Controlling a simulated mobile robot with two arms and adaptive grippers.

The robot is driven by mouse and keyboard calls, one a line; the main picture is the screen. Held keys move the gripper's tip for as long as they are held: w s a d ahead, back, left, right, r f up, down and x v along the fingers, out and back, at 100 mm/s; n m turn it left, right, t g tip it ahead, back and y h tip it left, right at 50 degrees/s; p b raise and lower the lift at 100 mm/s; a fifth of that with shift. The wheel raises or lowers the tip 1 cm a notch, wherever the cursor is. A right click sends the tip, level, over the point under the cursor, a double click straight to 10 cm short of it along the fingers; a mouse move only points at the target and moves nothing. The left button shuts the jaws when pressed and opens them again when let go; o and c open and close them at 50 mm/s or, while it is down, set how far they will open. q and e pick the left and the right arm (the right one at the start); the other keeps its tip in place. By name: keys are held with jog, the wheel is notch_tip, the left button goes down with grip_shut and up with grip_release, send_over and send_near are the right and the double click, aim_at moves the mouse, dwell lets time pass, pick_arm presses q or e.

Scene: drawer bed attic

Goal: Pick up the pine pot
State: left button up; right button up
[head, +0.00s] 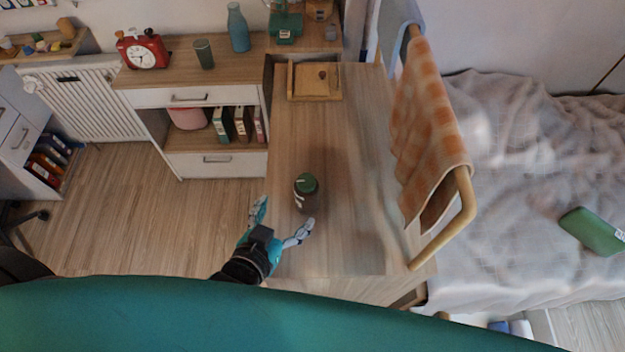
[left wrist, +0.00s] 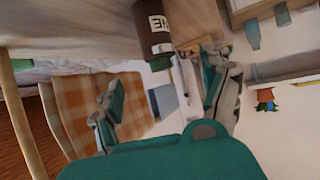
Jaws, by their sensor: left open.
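The pine pot (head: 305,194) is a small dark brown jar with a green lid and a white label. It stands upright on the wooden cabinet top (head: 345,140). In the left wrist view its brown body (left wrist: 147,27) with the label shows at the top, beyond my fingers and cut off by the frame edge. My left gripper (head: 283,217) is open and empty, just to the near left of the pot in the head view. Its two spread fingers also show in the left wrist view (left wrist: 165,100). The pot is not held. My right gripper is not in view.
A towel rail with an orange checked towel (head: 428,125) stands along the right of the top. A wooden tray (head: 314,97) lies at its far end. A shelf unit with a red clock (head: 142,48) is at the back left. The top around the pot is clear.

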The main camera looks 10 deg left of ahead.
aim_at(300, 194)
pick_arm(q)
jog(key=p+x, duration=0.1)
jog(key=x, duration=0.5)
jog(key=shift+w+p, duration=0.3)
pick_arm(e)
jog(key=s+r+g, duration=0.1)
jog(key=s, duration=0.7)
pick_arm(q)
jog(key=x, duration=0.3)
jog(key=shift+f, duration=0.15)
jog(key=shift+w+d+f+p, duration=0.15)
jog(key=shift+w+f+p, duration=0.15)
jog(key=shift+w, duration=0.45)
jog(key=p+x, duration=0.1)
jog(key=x, duration=0.3)
jog(key=shift+w+d+r+p, duration=0.15)
jog(key=shift+d+p, duration=0.1)
jog(key=shift+p, duration=0.15)
jog(key=shift+w, duration=0.15)
jog(key=shift+c, duration=0.6)
jog(key=c, duration=0.7)
grip_shut()
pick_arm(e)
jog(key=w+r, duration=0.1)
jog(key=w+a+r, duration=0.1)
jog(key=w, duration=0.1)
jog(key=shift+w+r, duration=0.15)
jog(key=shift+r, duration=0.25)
